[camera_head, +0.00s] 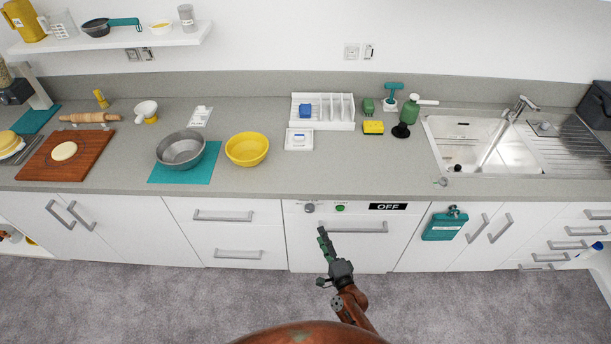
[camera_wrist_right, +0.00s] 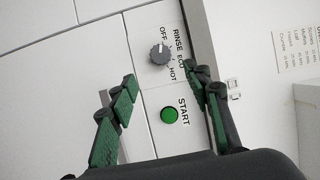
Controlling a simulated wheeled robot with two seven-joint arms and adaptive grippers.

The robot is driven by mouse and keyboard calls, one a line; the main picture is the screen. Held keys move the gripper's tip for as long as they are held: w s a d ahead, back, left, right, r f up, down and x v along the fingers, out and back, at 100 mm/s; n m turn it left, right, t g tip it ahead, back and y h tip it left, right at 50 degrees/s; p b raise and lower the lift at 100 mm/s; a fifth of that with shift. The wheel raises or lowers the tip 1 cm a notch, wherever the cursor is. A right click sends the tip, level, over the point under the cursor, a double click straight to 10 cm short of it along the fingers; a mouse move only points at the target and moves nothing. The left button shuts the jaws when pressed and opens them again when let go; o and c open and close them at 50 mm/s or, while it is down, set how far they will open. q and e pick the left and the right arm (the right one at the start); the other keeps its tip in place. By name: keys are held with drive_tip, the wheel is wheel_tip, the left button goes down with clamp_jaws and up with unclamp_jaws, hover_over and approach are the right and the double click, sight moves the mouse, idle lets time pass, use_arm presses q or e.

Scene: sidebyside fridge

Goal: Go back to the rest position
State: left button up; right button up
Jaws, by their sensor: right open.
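My right gripper (camera_head: 324,240) is in front of the dishwasher (camera_head: 300,250), below its control panel. In the right wrist view its two green-padded fingers (camera_wrist_right: 160,105) are spread apart with nothing between them. Beyond the fingers, that view shows the panel with a grey dial (camera_wrist_right: 159,54) marked OFF, RINSE, ECO and HOT, and a green START button (camera_wrist_right: 169,115). In the head view the dial (camera_head: 309,208), the green button (camera_head: 340,208) and a black OFF display (camera_head: 388,206) show on the panel. My left gripper is not in view.
The dishwasher handle (camera_head: 358,228) is close beside my right gripper. The counter (camera_head: 290,179) above carries a yellow bowl (camera_head: 247,149), a grey bowl (camera_head: 181,149), a white rack (camera_head: 323,124) and a sink (camera_head: 480,150). The grey floor (camera_head: 160,300) is clear.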

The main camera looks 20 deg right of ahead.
drive_tip(key=s+d+f+n+g, duration=0.25)
drive_tip(key=s+f, duration=0.35)
drive_tip(key=f, duration=0.4)
drive_tip(key=s+d+f+n+g, duration=0.1)
drive_tip(key=s+f+n+g, duration=0.25)
drive_tip(key=s+f, duration=0.45)
drive_tip(key=s+d+f+n+g, duration=0.2)
drive_tip(key=s+f+n, duration=0.15)
drive_tip(key=f, duration=0.85)
drive_tip(key=s+d+f+n+g, duration=0.2)
drive_tip(key=s+f, duration=0.3)
drive_tip(key=s, duration=0.7)
drive_tip(key=s+d+f+n+g+h, duration=0.1)
drive_tip(key=s+f, duration=0.5)
drive_tip(key=s, duration=0.7)
drive_tip(key=s+d+f+n+g+h, duration=0.1)
drive_tip(key=s+d+f+n+g, duration=0.2)
drive_tip(key=s, duration=0.9)
wheel_tip(320, 180, down, 2)
drive_tip(key=n+g, duration=0.2)
drive_tip(key=g, duration=0.1)
drive_tip(key=shift+s+d+f+n, duration=0.15)
drive_tip(key=shift+d+n, duration=0.2)
drive_tip(key=shift+c, duration=0.4)
